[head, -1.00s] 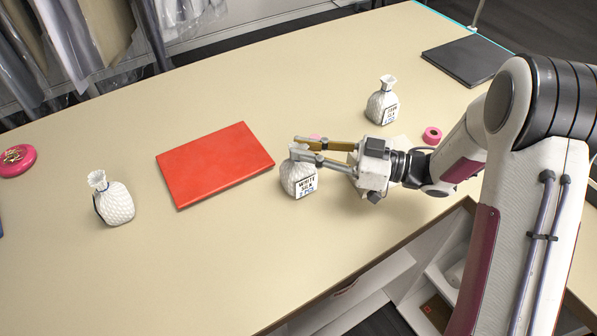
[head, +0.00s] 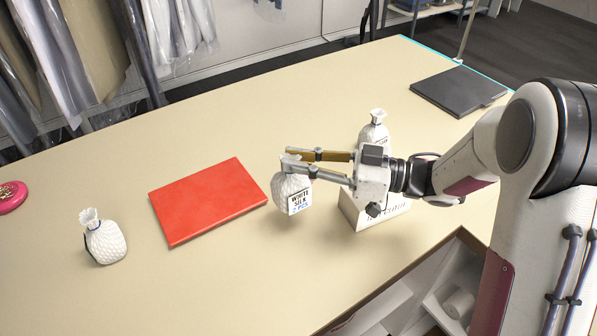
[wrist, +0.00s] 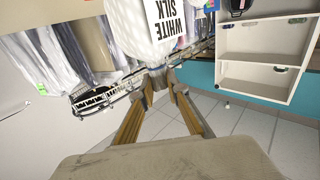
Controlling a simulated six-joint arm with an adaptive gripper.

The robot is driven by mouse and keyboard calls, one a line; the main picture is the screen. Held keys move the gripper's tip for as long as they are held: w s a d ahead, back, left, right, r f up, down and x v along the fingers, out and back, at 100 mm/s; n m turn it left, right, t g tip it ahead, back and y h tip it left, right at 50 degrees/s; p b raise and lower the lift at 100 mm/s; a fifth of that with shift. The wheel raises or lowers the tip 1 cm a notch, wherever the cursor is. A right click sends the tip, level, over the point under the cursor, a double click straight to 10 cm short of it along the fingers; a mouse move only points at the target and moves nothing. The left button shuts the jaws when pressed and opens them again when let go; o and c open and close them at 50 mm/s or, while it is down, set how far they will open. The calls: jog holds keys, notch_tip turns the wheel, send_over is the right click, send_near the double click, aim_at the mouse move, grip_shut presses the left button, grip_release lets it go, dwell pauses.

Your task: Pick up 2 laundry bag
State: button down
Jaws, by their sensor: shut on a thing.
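My gripper (head: 287,159) is shut on a white textured laundry bag (head: 281,188) by its neck. The bag hangs from the fingertips, with a label reading "WHITE SILK 2 PCS", and appears to be raised off the counter. In the wrist view the same bag (wrist: 130,30) shows at the top with its label, beyond the fingertips (wrist: 172,84). A second white bag (head: 105,243) stands on the counter at the left. A third white bag (head: 374,134) stands behind my gripper, its lower part hidden.
A red flat folder (head: 208,200) lies mid-counter (head: 150,290), left of the held bag. A white lettered box (head: 352,212) is partly hidden behind my gripper. A dark flat pad (head: 458,91) lies at the far right. A pink round object (head: 11,197) sits at the left edge.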

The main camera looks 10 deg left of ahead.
aim_at(298, 179)
jog(key=shift+r, duration=1.65)
